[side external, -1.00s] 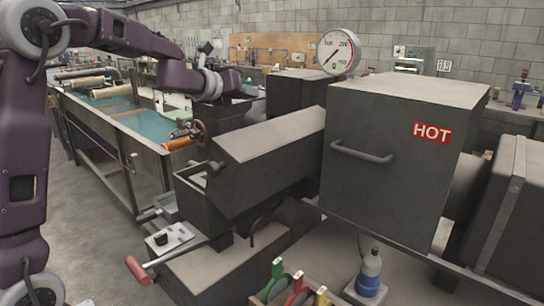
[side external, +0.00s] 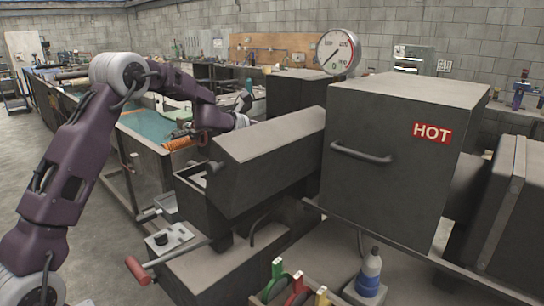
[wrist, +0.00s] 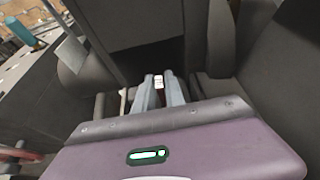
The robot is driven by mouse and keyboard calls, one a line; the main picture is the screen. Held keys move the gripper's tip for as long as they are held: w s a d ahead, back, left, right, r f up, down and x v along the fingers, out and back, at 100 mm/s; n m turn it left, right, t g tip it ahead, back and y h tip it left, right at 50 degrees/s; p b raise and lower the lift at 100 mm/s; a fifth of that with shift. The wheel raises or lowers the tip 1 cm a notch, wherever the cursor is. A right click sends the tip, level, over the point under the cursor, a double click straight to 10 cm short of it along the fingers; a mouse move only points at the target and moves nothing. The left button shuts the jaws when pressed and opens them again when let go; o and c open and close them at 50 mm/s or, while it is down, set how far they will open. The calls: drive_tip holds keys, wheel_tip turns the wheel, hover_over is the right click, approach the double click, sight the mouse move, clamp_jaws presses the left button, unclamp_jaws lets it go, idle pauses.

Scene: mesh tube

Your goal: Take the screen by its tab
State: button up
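In the wrist view my gripper (wrist: 159,88) shows as two pale grey fingers pointing into a dark space between dark metal walls. A small whitish piece (wrist: 158,81) sits between the fingertips. It may be the tab of the screen, but I cannot tell. The gap between it and the fingers is too small to judge, so I cannot see whether they grip it. No mesh screen can be made out in either view. In the side external view my gripper is hidden behind the dark slope-topped box (side external: 265,150).
A large dark box marked HOT (side external: 400,150) with a handle stands to the right, with a round dial gauge (side external: 338,52) behind it. A red-handled lever (side external: 138,270) sticks out at the front. A water tank (side external: 150,125) lies behind my arm.

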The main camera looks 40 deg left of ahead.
clamp_jaws()
drive_tip(key=shift+r, duration=0.15)
idle(1.5)
